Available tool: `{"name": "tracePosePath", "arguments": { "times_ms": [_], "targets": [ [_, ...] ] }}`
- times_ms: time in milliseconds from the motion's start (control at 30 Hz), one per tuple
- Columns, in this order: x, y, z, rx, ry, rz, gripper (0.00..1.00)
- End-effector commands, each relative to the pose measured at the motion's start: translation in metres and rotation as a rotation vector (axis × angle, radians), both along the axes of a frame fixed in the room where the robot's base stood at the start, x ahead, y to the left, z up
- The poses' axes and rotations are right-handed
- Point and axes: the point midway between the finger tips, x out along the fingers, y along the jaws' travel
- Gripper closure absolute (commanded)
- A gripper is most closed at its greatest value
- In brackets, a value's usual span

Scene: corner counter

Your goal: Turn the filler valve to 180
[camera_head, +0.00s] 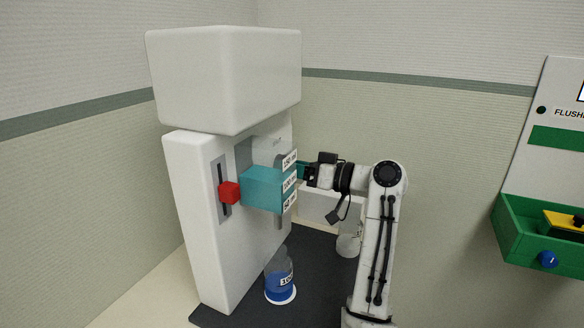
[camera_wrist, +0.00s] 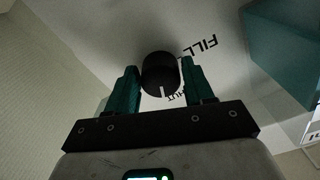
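The filler valve is a black round knob (camera_wrist: 160,72) on the white panel, with a white pointer line on its lower edge in the wrist view. Letters reading "FILL" and part of "SHUT" are printed beside it; the pointer lies near the "SHUT" lettering. My gripper (camera_wrist: 160,80) has its two teal fingers on either side of the knob, with thin gaps showing, so it looks open around it. In the head view my gripper (camera_head: 306,170) reaches the machine's right side, behind the teal box; the knob is hidden there.
The teal box (camera_head: 264,188) with volume labels juts from the white machine (camera_head: 190,220), close to my gripper. A red block (camera_head: 229,193) sits in a slot. A bottle with blue liquid (camera_head: 279,275) stands on the dark mat (camera_head: 325,290). A green tray (camera_head: 520,240) is at right.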

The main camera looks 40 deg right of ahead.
Motion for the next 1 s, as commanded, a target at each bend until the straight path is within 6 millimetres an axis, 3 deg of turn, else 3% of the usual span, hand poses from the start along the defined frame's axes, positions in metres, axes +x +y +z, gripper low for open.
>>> {"name": "tracePosePath", "arguments": {
  "times_ms": [367,667,1000],
  "targets": [
    [-0.0002,-0.0002,0.0000,0.000,0.000,0.000,0.85],
    [-0.0003,-0.0003,0.0012,0.033,0.013,-0.001,0.85],
    [-0.0007,-0.0002,0.0040,0.238,0.089,-0.001,0.85]
  ]
}}
